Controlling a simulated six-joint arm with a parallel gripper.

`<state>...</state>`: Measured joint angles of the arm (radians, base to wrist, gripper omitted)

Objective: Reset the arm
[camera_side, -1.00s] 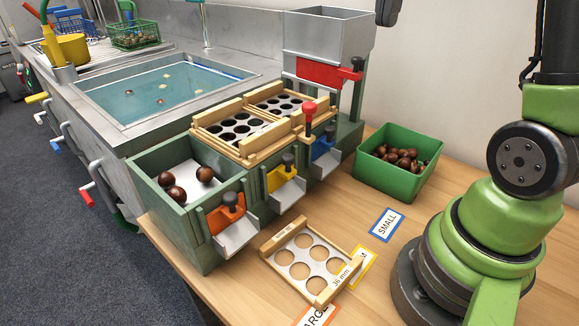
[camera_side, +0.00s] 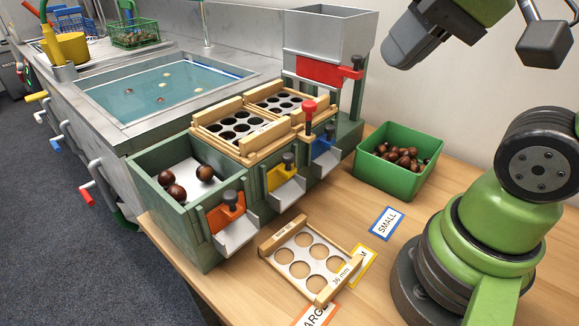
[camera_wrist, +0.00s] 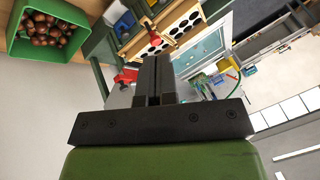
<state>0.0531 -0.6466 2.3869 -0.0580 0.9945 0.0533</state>
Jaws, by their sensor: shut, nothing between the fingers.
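My gripper (camera_wrist: 153,62) shows in the wrist view with its two dark fingers together and nothing between them. In the side view part of my arm's end hangs high at the upper right, above the green bin (camera_side: 390,181), clear of the table; the fingertips are not clear there. The green bin holds several brown chestnuts (camera_side: 405,156). It also shows at the upper left of the wrist view (camera_wrist: 20,48).
A green sorter (camera_side: 195,240) with wooden-framed hole plates (camera_side: 240,148), coloured gates and a grey hopper (camera_side: 325,45) stands mid-table. Three chestnuts lie in its left compartment. A loose hole plate (camera_side: 318,268) and size cards (camera_side: 387,223) lie in front. A water basin (camera_side: 160,90) is behind.

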